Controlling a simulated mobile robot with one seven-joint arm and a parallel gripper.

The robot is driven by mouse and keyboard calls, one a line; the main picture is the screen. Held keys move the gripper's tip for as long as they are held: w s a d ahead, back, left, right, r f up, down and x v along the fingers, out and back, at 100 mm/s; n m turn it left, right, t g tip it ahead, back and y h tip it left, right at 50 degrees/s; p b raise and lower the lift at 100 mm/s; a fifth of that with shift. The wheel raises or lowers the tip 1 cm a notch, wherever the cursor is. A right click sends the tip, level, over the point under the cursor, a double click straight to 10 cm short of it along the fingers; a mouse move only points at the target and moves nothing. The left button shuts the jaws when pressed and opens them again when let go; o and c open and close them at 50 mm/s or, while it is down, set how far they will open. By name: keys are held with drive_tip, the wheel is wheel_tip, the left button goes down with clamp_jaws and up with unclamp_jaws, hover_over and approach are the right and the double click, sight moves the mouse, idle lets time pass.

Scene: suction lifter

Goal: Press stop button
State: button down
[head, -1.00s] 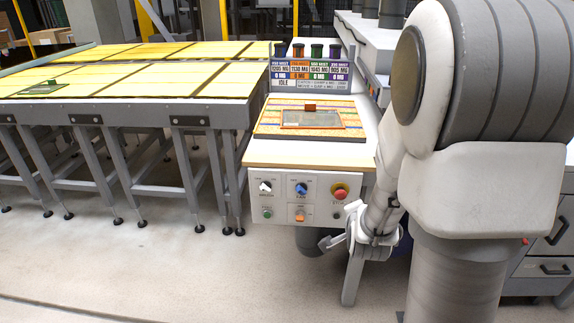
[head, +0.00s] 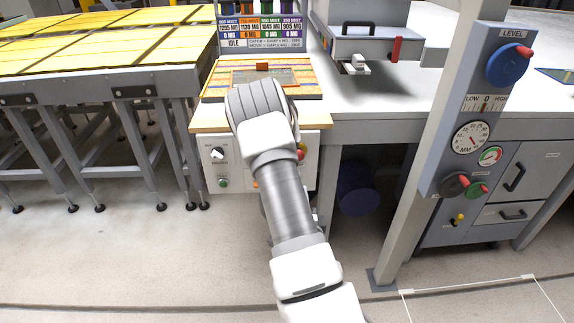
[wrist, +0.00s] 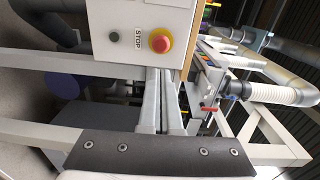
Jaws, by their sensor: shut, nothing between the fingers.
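The stop button is a red mushroom cap on a yellow ring (wrist: 160,43), beside a "STOP" label on the white control panel in the wrist view. In the head view only a sliver of the stop button (head: 302,151) shows past my arm. My gripper (wrist: 165,76) is shut and empty, its two fingers together and pointing at the panel's lower edge in the wrist picture. The fingertips appear below the button in that picture, apart from it; the exact gap is hard to tell. In the head view my arm hides the gripper and the middle of the panel.
A small dark button (wrist: 113,36) sits beside the stop button. A black-and-white knob (head: 217,154) and green button (head: 223,183) are at the panel's left. A grey post with a blue dial (head: 508,64) stands right. Open floor lies in front.

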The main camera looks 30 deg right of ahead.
drive_tip(key=shift+s+a+f, duration=0.1)
drive_tip(key=shift+a+f, duration=0.05)
idle(0.3)
drive_tip(key=b+x, duration=0.4)
drive_tip(key=b, duration=0.3)
drive_tip(key=shift+w+f, duration=0.15)
drive_tip(key=shift+w, duration=0.2)
drive_tip(key=b, duration=0.4)
drive_tip(key=shift+w+d+b, duration=0.15)
drive_tip(key=shift+d+b, duration=0.1)
drive_tip(key=shift+b, duration=0.05)
drive_tip(key=x, duration=0.9)
drive_tip(key=shift+r, duration=0.25)
drive_tip(key=shift+w+b, duration=0.1)
drive_tip(key=shift+b, duration=0.2)
